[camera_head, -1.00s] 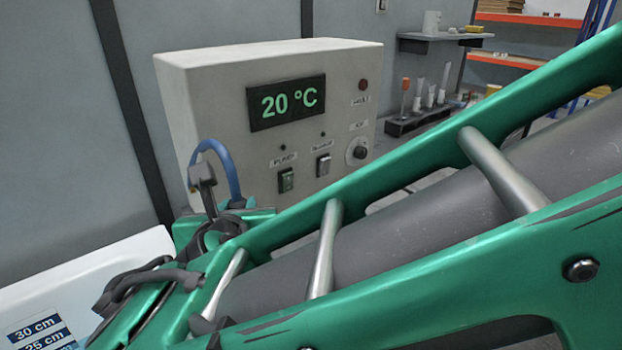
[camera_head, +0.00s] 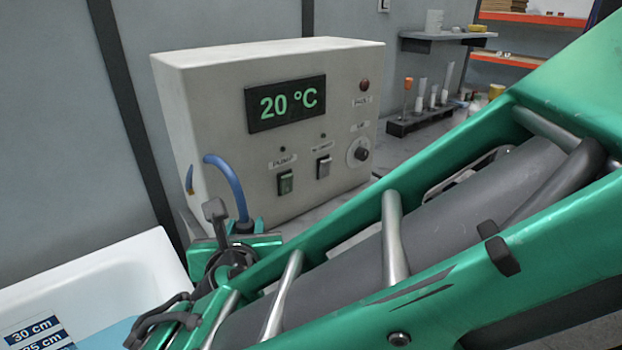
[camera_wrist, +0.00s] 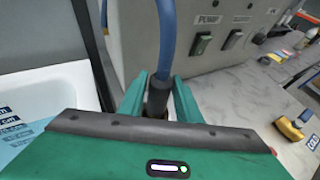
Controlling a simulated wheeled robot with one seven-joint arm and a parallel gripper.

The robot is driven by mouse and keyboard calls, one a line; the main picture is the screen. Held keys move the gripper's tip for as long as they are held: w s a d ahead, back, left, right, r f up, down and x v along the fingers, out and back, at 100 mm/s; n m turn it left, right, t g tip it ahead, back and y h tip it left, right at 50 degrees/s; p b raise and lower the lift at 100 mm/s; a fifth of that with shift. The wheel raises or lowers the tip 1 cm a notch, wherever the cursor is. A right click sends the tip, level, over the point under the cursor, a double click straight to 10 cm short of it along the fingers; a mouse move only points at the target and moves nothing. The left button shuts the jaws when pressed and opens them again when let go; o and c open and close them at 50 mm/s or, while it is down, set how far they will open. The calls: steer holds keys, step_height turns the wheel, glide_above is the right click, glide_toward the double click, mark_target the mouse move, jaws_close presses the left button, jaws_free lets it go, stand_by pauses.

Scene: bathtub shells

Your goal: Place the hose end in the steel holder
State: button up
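The blue hose (camera_head: 228,182) arches beside the control box, with its dark end fitting (camera_head: 243,227) pointing down at my gripper. In the wrist view the blue hose (camera_wrist: 167,40) comes down from the top to the dark hose end (camera_wrist: 158,95). My green gripper (camera_wrist: 158,105) has one finger on each side of the fitting and appears closed on it. In the head view my gripper (camera_head: 240,238) is partly hidden by my arm, in front of the box's lower left corner. I cannot make out the steel holder in either view.
The beige control box (camera_head: 215,120) reads 20 °C and stands on a marble counter (camera_wrist: 245,105). A white bathtub (camera_head: 100,262) with depth labels lies at lower left. A rack of tubes (camera_head: 420,120) stands behind. A yellow object (camera_wrist: 289,129) lies on the counter at right.

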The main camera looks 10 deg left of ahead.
steer(key=shift+o, duration=0.9)
